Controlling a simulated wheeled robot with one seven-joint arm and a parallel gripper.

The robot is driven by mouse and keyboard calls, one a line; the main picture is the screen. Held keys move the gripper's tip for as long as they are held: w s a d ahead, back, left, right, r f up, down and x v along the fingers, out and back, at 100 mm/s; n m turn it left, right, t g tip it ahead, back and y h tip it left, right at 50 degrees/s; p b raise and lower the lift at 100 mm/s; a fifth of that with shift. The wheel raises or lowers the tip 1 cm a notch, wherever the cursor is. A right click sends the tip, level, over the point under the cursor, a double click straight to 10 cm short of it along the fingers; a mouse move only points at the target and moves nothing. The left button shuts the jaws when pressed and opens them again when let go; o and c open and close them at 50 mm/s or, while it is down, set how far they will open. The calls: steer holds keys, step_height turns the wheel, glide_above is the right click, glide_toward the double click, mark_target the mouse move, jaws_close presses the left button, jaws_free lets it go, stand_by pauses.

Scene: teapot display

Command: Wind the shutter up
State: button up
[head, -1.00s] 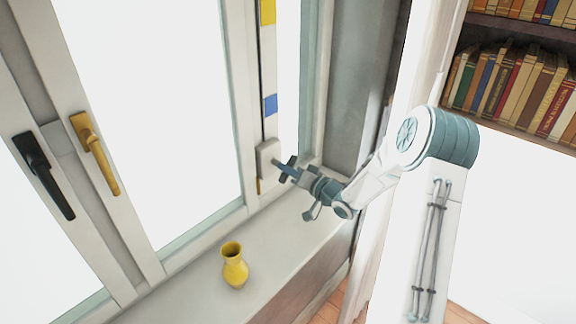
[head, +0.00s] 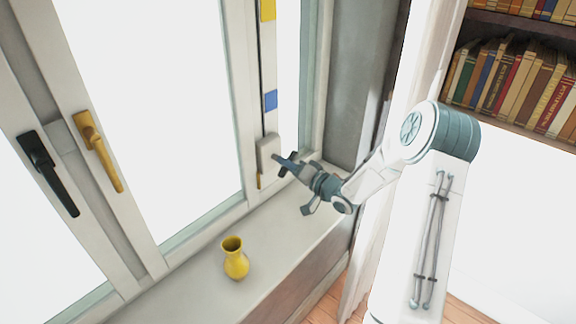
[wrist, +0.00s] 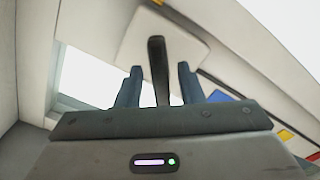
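A white winder box (head: 268,160) sits low on the right window post, below a strap (head: 269,122) with a blue mark (head: 270,100) and a yellow mark (head: 267,9). The box also shows in the wrist view (wrist: 185,52). A dark crank handle (wrist: 157,68) sticks out from it towards my camera. My gripper (head: 284,163) is at the box. In the wrist view my gripper (wrist: 160,76) is open, with one finger on each side of the handle and visible gaps to both. The handle's near end lies between the fingers.
A yellow vase (head: 235,260) stands on the sill (head: 205,283), left of and below my gripper. A yellow window handle (head: 98,152) and a black one (head: 48,172) are on the left frames. A bookshelf (head: 510,110) is at the right.

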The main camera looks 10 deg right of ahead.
stand_by(0.3)
steer(key=b+v, duration=0.2)
steer(key=v, duration=1.1)
steer(key=shift+s+d+b, duration=0.25)
steer(key=shift+s+b, duration=0.1)
steer(key=shift+b, duration=0.05)
